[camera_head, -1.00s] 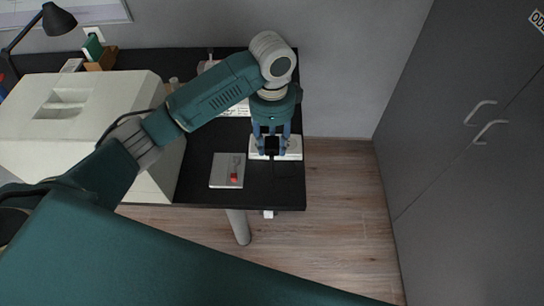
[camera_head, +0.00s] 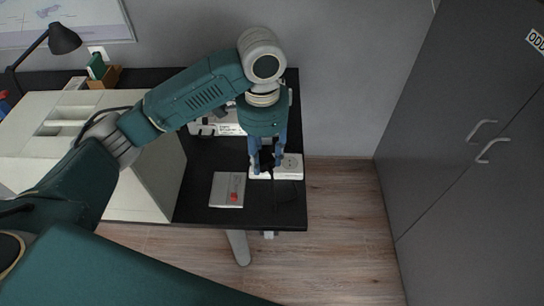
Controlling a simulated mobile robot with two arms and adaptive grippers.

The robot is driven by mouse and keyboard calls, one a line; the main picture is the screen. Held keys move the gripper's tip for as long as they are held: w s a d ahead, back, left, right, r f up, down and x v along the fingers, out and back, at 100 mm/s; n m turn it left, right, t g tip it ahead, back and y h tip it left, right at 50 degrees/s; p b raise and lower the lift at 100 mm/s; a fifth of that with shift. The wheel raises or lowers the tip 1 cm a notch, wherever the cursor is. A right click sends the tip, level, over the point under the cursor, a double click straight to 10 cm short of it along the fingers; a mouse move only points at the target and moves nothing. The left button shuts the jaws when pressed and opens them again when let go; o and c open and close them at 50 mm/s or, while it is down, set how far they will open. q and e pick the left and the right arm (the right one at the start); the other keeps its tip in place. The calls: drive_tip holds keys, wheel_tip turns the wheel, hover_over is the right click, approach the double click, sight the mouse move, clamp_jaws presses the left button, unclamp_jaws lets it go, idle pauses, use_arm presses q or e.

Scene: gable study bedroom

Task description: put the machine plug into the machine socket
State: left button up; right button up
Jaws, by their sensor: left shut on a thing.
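My left gripper (camera_head: 267,168) reaches down over the right end of the black desk, shut on a small black plug (camera_head: 267,160) that sits mostly hidden between its fingers. A dark cable trails from the plug toward the desk's front edge. A white socket block (camera_head: 292,167) lies under and beside the gripper, with a round socket showing on its right part. Its left part is largely covered by the fingers. I cannot tell whether the plug touches the block. My right gripper is not in view.
A grey plate with a red part (camera_head: 226,190) lies left of the gripper on the desk (camera_head: 200,165). A large cream machine (camera_head: 150,180) fills the desk's left. A desk lamp (camera_head: 63,39) stands behind it. Grey cabinets (camera_head: 470,150) stand right, across free floor.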

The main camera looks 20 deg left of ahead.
use_arm(q)
drive_tip(key=s+a+r+n, duration=0.3)
drive_tip(key=s+n, duration=0.6)
drive_tip(key=s, duration=0.1)
drive_tip(key=shift+s+a+r+b, duration=0.15)
drive_tip(key=shift+s+r+b, duration=0.1)
drive_tip(key=shift+s+b, duration=0.1)
